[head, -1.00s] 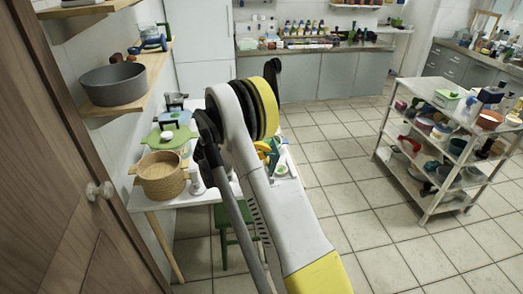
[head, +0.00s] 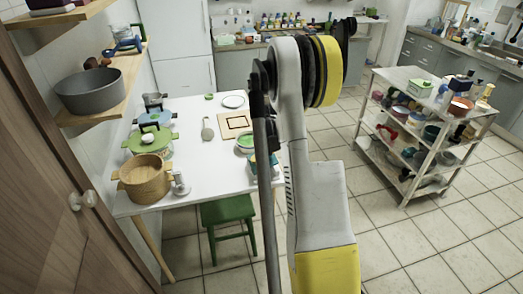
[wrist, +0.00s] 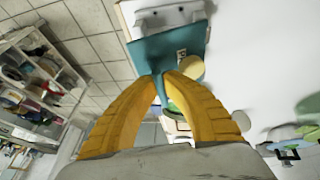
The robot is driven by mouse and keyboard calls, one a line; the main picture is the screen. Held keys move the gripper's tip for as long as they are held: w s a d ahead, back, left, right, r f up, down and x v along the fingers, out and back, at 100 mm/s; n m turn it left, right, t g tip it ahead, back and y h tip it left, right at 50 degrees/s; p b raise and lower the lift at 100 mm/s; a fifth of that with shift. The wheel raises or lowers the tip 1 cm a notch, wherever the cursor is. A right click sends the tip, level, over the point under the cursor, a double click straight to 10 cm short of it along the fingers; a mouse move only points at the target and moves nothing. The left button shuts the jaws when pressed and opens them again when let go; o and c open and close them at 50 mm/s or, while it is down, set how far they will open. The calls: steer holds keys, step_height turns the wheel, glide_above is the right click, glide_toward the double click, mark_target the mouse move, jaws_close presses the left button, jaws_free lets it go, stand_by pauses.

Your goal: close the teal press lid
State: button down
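The teal press lid (wrist: 165,48) shows in the wrist view as a flat teal plate just beyond my fingertips, in front of a light grey body (wrist: 170,14). My gripper (wrist: 164,76) has two yellow fingers with their tips close together at the lid's near end. A narrow teal strip shows between the tips; whether they clamp it or only touch it is unclear. In the head view a teal part of the press (head: 275,164) shows at the table's right edge, mostly behind my arm. My gripper is hidden there.
A green stool (head: 228,212) stands below. A shelf trolley (head: 425,125) is at right, with floor between.

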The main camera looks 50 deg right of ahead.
mark_target(271, 157)
steer(key=shift+s+d+f+t+y+b, duration=0.3)
steer(key=shift+d+f+y, duration=0.2)
steer(key=shift+f, duration=0.15)
steer(key=shift+s+d+f+b, duration=0.1)
steer(key=shift+d+f+b, duration=0.15)
steer(key=shift+f, duration=0.15)
steer(key=shift+s+d+f+b, duration=0.1)
steer(key=shift+f+b, duration=0.1)
steer(key=shift+f, duration=0.15)
steer(key=c, duration=1.5)
jaws_free()
steer(key=v, duration=1.2)
steer(key=shift+w, duration=0.1)
